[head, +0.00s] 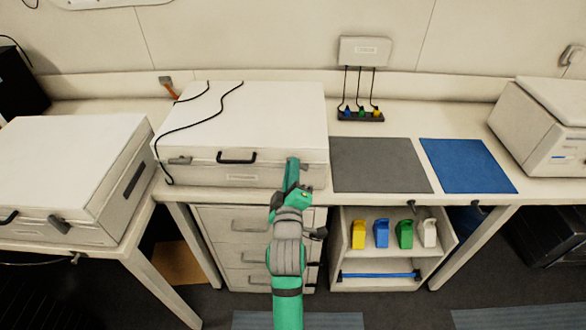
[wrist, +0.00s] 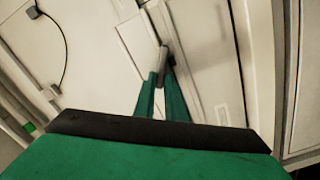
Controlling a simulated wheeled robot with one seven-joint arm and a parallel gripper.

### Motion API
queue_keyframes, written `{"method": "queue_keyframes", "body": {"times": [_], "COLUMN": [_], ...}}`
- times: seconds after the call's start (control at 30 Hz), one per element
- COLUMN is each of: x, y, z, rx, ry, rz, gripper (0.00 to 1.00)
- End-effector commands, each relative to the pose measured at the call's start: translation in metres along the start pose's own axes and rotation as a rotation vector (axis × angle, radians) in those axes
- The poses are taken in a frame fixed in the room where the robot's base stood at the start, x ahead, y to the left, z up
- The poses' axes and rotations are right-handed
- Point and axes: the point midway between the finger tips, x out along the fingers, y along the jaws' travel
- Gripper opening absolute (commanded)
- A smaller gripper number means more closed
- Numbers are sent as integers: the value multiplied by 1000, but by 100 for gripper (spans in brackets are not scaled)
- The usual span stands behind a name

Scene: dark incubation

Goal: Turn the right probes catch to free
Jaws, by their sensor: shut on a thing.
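The probes box (head: 262,115) is a wide white case on the bench, with a dark handle (head: 237,157) and a small label on its front. Its left catch (head: 180,160) is a grey lever lying about level at the front left. My green gripper (head: 292,168) is at the box's front right and hides the right catch in the head view. In the wrist view, the right catch (wrist: 163,64) is a short grey lever between the tips of my gripper (wrist: 162,82), which is shut on it. Which way the catch is turned I cannot tell.
A grey mat (head: 380,165) and a blue mat (head: 468,166) lie to the right. Below them is an open shelf (head: 385,284) with several coloured items. Another white case (head: 68,160) stands at the left. Dark cables (head: 205,112) run over the box's lid.

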Motion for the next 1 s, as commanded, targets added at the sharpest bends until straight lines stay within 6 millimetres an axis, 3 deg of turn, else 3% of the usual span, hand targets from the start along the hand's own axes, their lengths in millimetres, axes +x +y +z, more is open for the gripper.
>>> {"method": "queue_keyframes", "body": {"times": [0.5, 1.0], "x": [0, 0], "y": [-8, -10], "z": [2, 3], "rx": [-424, -570], "ry": [-1, -1], "rz": [-2, -1], "gripper": [0, 0]}}
